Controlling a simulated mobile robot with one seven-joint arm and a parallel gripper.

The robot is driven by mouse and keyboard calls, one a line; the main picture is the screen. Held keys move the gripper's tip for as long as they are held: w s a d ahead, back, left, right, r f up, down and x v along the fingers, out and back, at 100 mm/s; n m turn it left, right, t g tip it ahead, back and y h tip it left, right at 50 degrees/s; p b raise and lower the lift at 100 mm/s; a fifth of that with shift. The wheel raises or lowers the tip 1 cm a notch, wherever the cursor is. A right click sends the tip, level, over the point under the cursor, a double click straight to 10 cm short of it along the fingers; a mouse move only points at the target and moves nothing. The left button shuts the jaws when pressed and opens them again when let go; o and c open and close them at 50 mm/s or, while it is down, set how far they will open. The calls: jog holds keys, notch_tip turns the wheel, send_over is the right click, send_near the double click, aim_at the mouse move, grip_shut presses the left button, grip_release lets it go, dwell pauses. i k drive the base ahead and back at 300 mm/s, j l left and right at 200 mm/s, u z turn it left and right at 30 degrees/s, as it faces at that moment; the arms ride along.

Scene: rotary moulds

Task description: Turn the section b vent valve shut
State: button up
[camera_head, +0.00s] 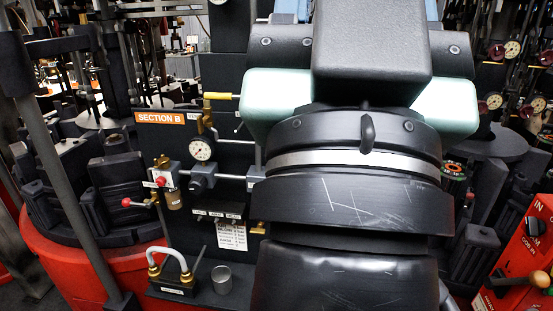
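The orange SECTION B sign (160,117) is at the top of a dark panel, left of the middle. Just right of it is a label that appears to begin with "VE", partly cut off from reading. Beside that label is a brass valve with a yellow lever (218,96). The lever lies about level, pointing right, and its right end meets the edge of my arm in the picture; I cannot tell whether they touch. My arm's dark body covers the middle and hides the panel's right part. My gripper's fingers do not show.
A pressure gauge (201,150) sits below the yellow lever. A red-knobbed regulator (163,178), a red-ball lever (128,202) and a grey hose loop (172,262) are lower left. A red control box (525,255) is at right.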

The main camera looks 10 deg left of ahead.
aim_at(200, 122)
jog(key=i+j+u, duration=0.2)
jog(key=j, duration=0.25)
jog(key=i+j+u, duration=0.15)
jog(key=j, duration=0.25)
jog(key=i+j+u, duration=0.2)
jog(key=j, duration=0.2)
